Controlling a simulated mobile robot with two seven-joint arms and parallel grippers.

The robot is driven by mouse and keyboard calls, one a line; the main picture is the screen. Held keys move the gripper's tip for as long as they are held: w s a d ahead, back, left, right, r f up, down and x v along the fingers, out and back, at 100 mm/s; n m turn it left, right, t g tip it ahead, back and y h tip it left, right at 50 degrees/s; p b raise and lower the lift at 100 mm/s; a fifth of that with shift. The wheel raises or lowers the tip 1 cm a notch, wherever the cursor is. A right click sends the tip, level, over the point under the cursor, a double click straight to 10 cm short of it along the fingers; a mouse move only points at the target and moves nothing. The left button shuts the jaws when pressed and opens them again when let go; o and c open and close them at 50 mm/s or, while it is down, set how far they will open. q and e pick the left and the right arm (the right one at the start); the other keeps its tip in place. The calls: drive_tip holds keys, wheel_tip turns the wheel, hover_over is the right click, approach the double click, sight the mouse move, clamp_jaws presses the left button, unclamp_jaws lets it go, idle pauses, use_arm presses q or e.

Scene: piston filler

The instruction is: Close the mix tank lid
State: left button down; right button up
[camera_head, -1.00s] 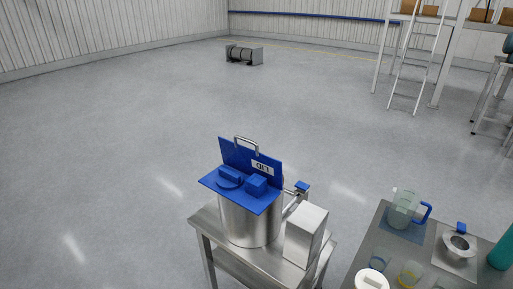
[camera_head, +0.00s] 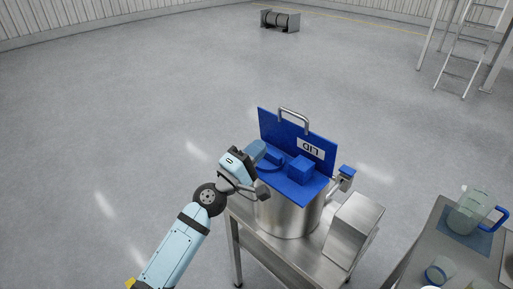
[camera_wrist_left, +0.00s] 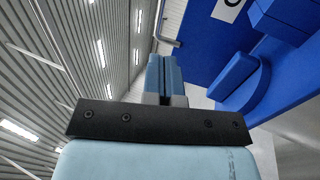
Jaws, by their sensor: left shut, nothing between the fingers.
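The mix tank (camera_head: 285,212) is a steel cylinder with a blue top plate (camera_head: 310,188). Its blue lid (camera_head: 272,128) stands open, nearly upright at the back edge of the plate. The lid carries a steel handle (camera_head: 294,115) on its upper edge and an upside-down "LID" label (camera_head: 310,148). My left gripper (camera_head: 264,150) is at the left side of the tank top, in front of the lid's left part. Its fingers (camera_wrist_left: 165,75) are shut and empty in the left wrist view, with the blue lid (camera_wrist_left: 205,45) beyond them to the right. Whether they touch the lid is unclear. My right gripper is out of view.
The tank stands on a steel table (camera_head: 250,222) beside a steel box (camera_head: 352,228). A blue-topped valve (camera_head: 346,174) sticks out at its right. Blue blocks (camera_head: 302,170) rise from the plate. A second table at right holds a jug (camera_head: 468,210).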

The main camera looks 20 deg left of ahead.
sight(285, 121)
use_arm(q)
drive_tip(key=p+x, duration=0.2)
drive_tip(key=x, duration=0.8)
drive_tip(key=shift+w+d+r+p, duration=0.15)
drive_tip(key=shift+w+p, duration=0.15)
drive_tip(key=shift+p, duration=0.1)
